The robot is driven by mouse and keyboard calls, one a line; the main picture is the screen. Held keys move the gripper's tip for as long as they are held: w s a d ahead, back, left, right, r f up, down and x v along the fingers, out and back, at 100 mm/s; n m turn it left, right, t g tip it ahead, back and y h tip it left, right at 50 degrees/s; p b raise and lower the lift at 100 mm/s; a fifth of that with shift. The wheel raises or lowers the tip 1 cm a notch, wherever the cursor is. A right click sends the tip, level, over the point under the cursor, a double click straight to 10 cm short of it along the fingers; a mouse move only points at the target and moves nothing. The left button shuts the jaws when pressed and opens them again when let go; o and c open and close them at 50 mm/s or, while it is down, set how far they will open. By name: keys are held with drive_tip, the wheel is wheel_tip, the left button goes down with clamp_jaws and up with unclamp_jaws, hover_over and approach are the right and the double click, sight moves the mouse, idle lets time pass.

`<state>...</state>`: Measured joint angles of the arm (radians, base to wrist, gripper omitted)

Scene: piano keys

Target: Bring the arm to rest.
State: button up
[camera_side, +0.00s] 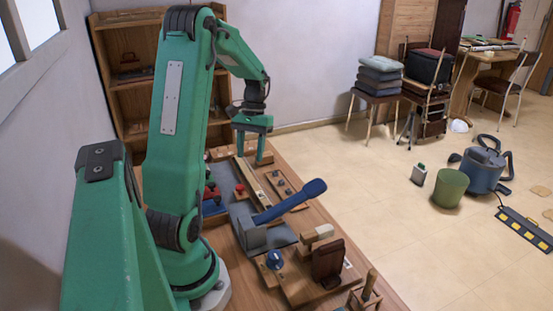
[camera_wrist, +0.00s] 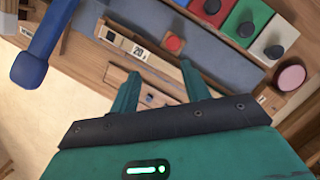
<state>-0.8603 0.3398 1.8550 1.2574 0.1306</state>
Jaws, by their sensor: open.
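My green arm reaches over a wooden table. My gripper (camera_side: 251,158) points down above the far part of the table, and its two green fingers are apart with nothing between them. In the wrist view my gripper (camera_wrist: 158,80) also shows its fingers spread. Below it are a long wooden strip (camera_wrist: 135,44) with a white plate marked 20 and a small wooden board (camera_wrist: 148,84). I cannot tell the exact height of the fingertips above these. No piano keys can be made out for certain.
A blue-handled lever (camera_side: 290,202) slants up near my gripper; it also shows in the wrist view (camera_wrist: 42,48). A red button (camera_wrist: 173,43) and coloured blocks with dark knobs (camera_wrist: 246,28) stand nearby. A brown upright block (camera_side: 327,263) stands nearer the camera. Open floor (camera_side: 400,220) lies right.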

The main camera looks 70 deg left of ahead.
drive_tip(key=w+d+r+m+t+y, duration=0.2)
drive_tip(key=d+r, duration=0.2)
drive_tip(key=d, duration=0.3)
drive_tip(key=w+d+r+m+t+y, duration=0.1)
drive_tip(key=d+r+m, duration=0.1)
drive_tip(key=d+r, duration=0.45)
drive_tip(key=s+d+m+t, duration=0.2)
drive_tip(key=d, duration=0.5)
drive_tip(key=s+d+r+m+t, duration=0.1)
drive_tip(key=s+d+m+t, duration=0.1)
drive_tip(key=d, duration=0.5)
drive_tip(key=shift+s+d+t, duration=0.35)
drive_tip(key=shift+s+t, duration=0.1)
drive_tip(key=shift+t, duration=0.05)
